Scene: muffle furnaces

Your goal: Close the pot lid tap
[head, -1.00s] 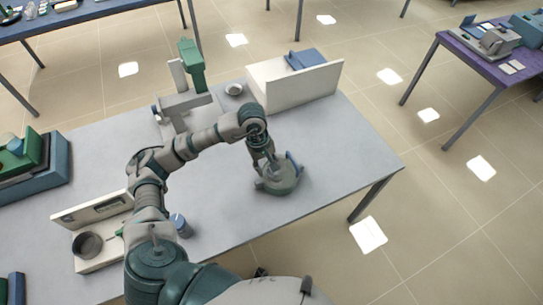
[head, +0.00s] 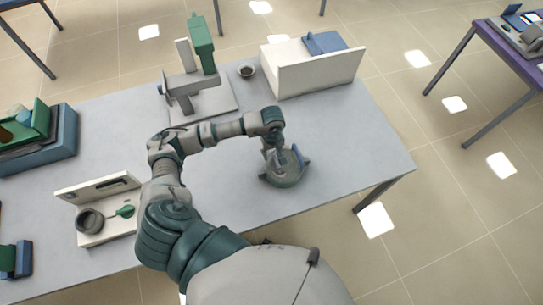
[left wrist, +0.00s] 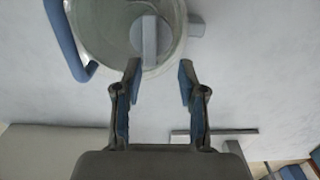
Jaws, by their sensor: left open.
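A round grey-green pot (head: 285,175) with a blue handle (head: 300,157) stands on the grey table near its right end. In the left wrist view the pot's rounded top (left wrist: 105,40) fills the upper left, with the blue handle (left wrist: 66,40) at its left. A grey block-like tap (left wrist: 150,42) sits on the lid. My left gripper (left wrist: 158,70) is open, its two fingertips apart near the pot's edge, with the tap just beyond them and nothing between them. In the head view my left gripper (head: 273,155) is over the pot and partly hides it. My right gripper is not in view.
A white box (head: 320,75) and a small bowl (head: 246,71) stand at the back. A grey-green stand (head: 205,95) is behind my arm. A white holder (head: 95,200) with a dark ring sits at the left. Table around the pot is clear.

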